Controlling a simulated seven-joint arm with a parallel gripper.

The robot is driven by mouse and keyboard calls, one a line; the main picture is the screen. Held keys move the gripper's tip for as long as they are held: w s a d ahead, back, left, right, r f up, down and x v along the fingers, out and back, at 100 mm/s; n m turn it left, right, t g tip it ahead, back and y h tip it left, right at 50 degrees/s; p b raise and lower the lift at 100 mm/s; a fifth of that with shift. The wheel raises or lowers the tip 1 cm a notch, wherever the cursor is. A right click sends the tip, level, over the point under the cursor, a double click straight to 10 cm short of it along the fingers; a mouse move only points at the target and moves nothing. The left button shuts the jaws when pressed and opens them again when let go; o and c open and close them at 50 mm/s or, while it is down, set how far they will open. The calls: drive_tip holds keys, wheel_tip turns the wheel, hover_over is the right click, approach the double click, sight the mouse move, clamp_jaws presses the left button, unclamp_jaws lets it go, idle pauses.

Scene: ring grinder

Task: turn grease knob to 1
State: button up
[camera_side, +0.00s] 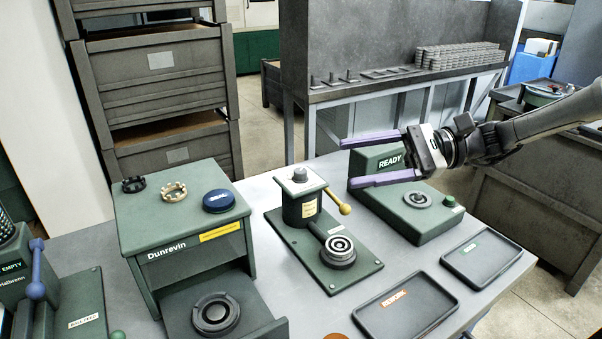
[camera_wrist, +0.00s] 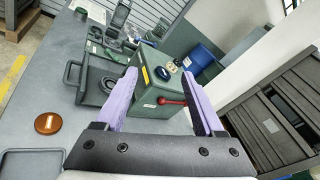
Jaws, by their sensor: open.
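No part in view carries a readable grease label, so I cannot tell which one is the grease knob. In the wrist view, a red lever (camera_wrist: 171,101) sits on a side of this box (camera_wrist: 150,97). My gripper (camera_side: 347,163) is open and empty, with purple fingers pointing left. It is high above the bench, right of the box and apart from it. The wrist view shows its open fingers (camera_wrist: 158,75) too.
A press with a yellow-ball lever (camera_side: 345,209) stands mid-bench, below and left of my gripper. The READY station (camera_side: 398,226) lies right of it. Two dark trays (camera_side: 405,326) (camera_side: 487,277) are at the front. An orange disc (camera_wrist: 47,124) lies on the bench.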

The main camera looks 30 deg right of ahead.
drive_tip(key=w+d+f+m+t, duration=0.4)
drive_tip(key=w+d+m, duration=0.15)
drive_tip(key=w, duration=0.35)
drive_tip(key=m+t+h, duration=0.3)
drive_tip(key=m+h, duration=0.1)
drive_tip(key=m, duration=0.2)
approach(301, 170)
drive_tip(key=x, duration=1)
drive_tip(key=shift+a+f, duration=0.1)
drive_tip(key=shift+f, duration=0.25)
clamp_jaws()
